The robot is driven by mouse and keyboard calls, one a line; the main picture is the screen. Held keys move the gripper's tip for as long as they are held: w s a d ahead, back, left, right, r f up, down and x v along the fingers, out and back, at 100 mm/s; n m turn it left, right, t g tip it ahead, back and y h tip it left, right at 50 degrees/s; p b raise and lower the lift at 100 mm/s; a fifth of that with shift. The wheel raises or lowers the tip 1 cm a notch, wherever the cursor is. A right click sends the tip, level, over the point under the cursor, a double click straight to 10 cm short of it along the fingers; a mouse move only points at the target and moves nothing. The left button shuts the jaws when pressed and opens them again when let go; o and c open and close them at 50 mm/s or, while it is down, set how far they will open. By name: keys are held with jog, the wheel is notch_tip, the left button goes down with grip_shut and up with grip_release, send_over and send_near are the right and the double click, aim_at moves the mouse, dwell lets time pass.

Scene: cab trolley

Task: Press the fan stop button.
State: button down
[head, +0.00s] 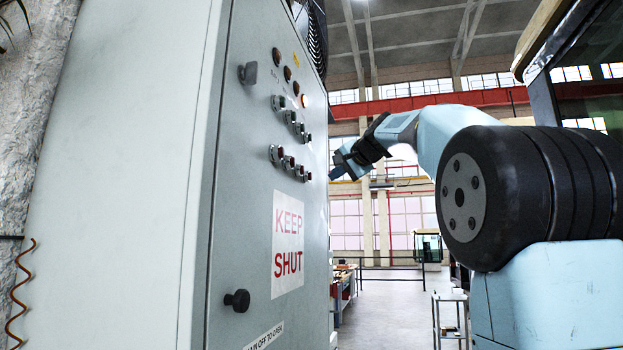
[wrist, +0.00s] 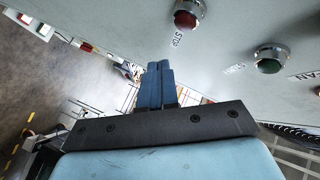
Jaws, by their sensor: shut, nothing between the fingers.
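The grey control cabinet (head: 240,160) has two slanting rows of red and green push buttons (head: 290,162) on its front. In the wrist view a red button (wrist: 186,18) has STOP printed beside it, and a green button (wrist: 269,62) sits to its right. Lettering that seems to read FAN (wrist: 304,76) is near the right edge; I cannot tell for sure which buttons it covers. My gripper (wrist: 158,66) is shut and empty, its blue fingertips below and left of the red button. In the head view my gripper (head: 337,173) is right of the lower row, apparently off the panel.
Several lamps (head: 287,73) and a rotary switch (head: 248,73) sit above the buttons. A KEEP SHUT sign (head: 287,243) and a black knob (head: 237,300) are lower on the cabinet. Open floor (head: 395,300) lies to the right, with a metal stand (head: 449,310).

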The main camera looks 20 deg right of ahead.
jog(key=shift+w+a, duration=0.4)
jog(key=shift+a, duration=0.3)
jog(key=shift+w+a, duration=0.35)
jog(key=shift+a, duration=0.35)
jog(key=shift+w+a, duration=0.1)
jog(key=shift+a, duration=0.05)
dwell(1.0)
jog(key=shift+w+a+r, duration=0.1)
jog(key=shift+a, duration=0.1)
jog(key=shift+w+a, duration=0.2)
jog(key=shift+a, duration=0.15)
dwell(1.0)
dwell(0.3)
jog(key=shift+s+d, duration=0.4)
jog(key=shift+d, duration=0.3)
jog(key=shift+d, duration=0.1)
jog(key=d, duration=0.1)
jog(key=s+d, duration=0.2)
jog(key=d, duration=0.1)
jog(key=shift+s+d, duration=0.1)
jog(key=shift+s, duration=0.15)
